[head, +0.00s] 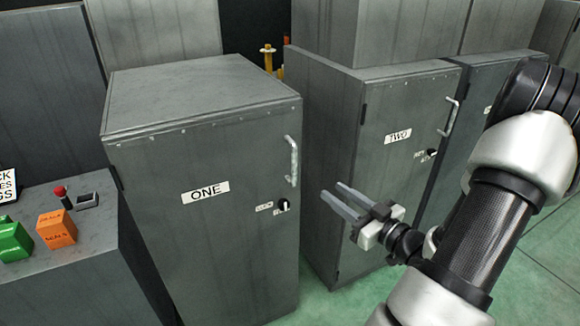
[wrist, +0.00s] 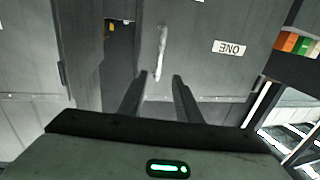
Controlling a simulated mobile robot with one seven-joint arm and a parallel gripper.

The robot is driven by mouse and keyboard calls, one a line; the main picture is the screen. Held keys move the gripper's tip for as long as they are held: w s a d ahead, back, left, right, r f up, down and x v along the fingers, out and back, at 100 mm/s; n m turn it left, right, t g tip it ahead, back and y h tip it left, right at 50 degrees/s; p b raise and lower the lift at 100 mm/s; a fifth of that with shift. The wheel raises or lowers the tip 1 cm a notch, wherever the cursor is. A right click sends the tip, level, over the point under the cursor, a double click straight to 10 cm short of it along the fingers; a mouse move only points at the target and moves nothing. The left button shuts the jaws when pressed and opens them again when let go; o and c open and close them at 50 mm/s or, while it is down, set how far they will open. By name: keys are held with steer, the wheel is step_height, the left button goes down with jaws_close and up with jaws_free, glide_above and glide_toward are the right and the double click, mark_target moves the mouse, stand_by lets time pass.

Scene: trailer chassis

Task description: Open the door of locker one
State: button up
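Locker one (head: 200,240) is a grey metal cabinet with a white label reading ONE (head: 206,192). Its door is shut. A light vertical bar handle (head: 292,161) is at the door's upper right, with a small black knob (head: 283,205) below it. My gripper (head: 334,197) is open and empty, in front of the lockers and right of the handle in the head view. In the wrist view the picture is upside down; the handle (wrist: 161,52) stands ahead of the two spread fingers (wrist: 156,82), apart from them.
Locker two (head: 385,190) stands to the right, its door shut, with a narrow dark gap between the lockers. A grey counter at the left holds an orange block (head: 56,229), a green block (head: 14,242) and a red-knobbed lever (head: 62,195). Green floor shows between the lockers.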

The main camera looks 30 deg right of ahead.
mark_target(296, 165)
steer(key=x, duration=1.7)
steer(key=shift+w+b, duration=0.1)
steer(key=shift+b, duration=0.3)
steer(key=shift+c, duration=0.4)
jaws_close()
